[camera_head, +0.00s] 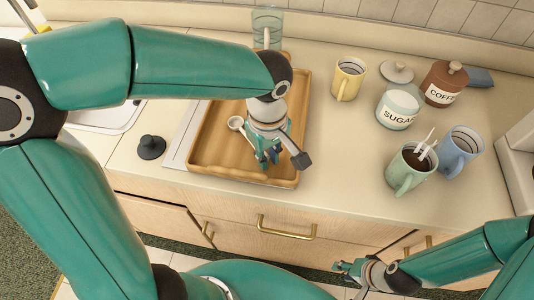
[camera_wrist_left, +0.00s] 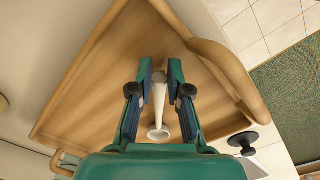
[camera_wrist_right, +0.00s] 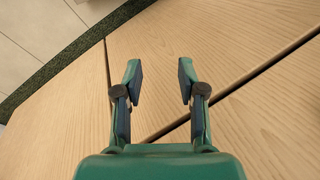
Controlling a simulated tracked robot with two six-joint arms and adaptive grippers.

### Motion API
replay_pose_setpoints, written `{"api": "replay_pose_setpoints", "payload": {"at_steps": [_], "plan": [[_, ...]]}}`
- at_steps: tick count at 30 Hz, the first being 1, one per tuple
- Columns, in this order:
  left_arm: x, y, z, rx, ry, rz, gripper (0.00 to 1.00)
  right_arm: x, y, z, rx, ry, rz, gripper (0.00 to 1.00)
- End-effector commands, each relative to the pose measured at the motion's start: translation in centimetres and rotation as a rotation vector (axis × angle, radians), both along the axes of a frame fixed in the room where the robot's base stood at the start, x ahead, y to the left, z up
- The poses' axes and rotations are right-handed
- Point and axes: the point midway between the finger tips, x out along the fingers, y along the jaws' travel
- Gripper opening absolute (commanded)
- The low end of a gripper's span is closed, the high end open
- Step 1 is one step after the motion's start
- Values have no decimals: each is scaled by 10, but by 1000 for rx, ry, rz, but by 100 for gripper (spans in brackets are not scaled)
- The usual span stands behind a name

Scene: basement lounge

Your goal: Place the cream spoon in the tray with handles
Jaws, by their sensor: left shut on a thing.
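The cream spoon (camera_wrist_left: 158,100) is upright in the left wrist view, between the fingertips of my left gripper (camera_wrist_left: 160,78). My left gripper is shut on it. In the head view the round bowl of the spoon (camera_head: 235,123) shows left of the gripper (camera_head: 268,160). The wooden tray with handles (camera_head: 212,147) lies on the counter, and the gripper and spoon are over its inside. I cannot tell if the spoon touches the tray floor. My right gripper (camera_wrist_right: 160,80) is open and empty, in front of the wooden cabinet fronts.
A yellow mug (camera_head: 347,80), sugar jar (camera_head: 399,106), coffee jar (camera_head: 444,84), green mug (camera_head: 408,168) and blue mug (camera_head: 459,149) stand right of the tray. A glass (camera_head: 267,24) stands behind it. A black stopper (camera_head: 151,147) is at left.

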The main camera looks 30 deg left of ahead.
Motion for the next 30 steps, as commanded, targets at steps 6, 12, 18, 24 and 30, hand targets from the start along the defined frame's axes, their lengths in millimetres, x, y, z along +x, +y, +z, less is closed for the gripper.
{"api": "replay_pose_setpoints", "payload": {"at_steps": [6, 12, 18, 24, 30], "plan": [[0, 0, -1, 0, -2, 0, 0, 0, 0, 0, 0, 0, 0, 40], [0, 0, -7, -1, -2, -1, 0, 0, 0, -6, 0, 0, 0, 40], [0, 0, -4, -1, -2, -1, 42, 0, 0, -4, 0, 0, 0, 40], [0, 0, -4, -1, -2, -1, 42, 0, 0, -3, 0, 0, 0, 40], [1, -1, 3, -1, -3, -1, 42, 0, 0, 1, 0, 0, 0, 40]]}}
